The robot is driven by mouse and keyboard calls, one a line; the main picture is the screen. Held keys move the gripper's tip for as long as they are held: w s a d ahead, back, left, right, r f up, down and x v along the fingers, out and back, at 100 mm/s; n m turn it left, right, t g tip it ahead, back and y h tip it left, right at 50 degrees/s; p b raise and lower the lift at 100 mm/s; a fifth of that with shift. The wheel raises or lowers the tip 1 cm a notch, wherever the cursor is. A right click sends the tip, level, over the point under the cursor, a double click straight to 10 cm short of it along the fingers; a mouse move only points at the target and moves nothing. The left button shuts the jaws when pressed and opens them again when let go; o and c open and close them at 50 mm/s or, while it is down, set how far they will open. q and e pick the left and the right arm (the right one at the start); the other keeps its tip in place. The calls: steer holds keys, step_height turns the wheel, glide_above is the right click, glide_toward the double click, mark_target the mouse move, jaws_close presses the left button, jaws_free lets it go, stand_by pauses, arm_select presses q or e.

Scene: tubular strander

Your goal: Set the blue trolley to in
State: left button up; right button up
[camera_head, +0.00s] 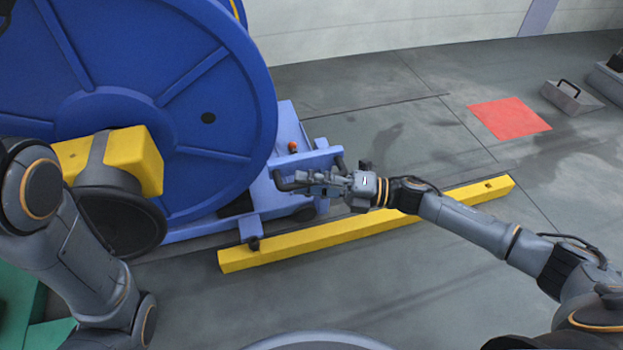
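The blue trolley (266,198) is a low light-blue frame on the floor, beside and partly behind a large blue reel. Its front end has a blue crossbar with dark, rod-like ends, and an orange-red knob (292,147) stands on its top. My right gripper (303,181) reaches in from the right and is at this front end, overlapping the dark handle part. At this size I cannot tell whether its fingers are closed around the handle. My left arm shows at the left edge, but its gripper is not visible.
The blue reel (190,110) fills the upper left, with a yellow block (134,160) at its hub. A yellow floor beam (370,226) runs in front of the trolley, under my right forearm. A red floor patch (508,118) and a grey handled block (572,97) lie at upper right on open floor.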

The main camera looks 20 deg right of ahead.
steer(key=shift+d, duration=0.15)
steer(key=shift+d, duration=0.25)
steer(key=v, duration=1.1)
steer(key=shift+d, duration=0.2)
steer(key=shift+s, duration=0.15)
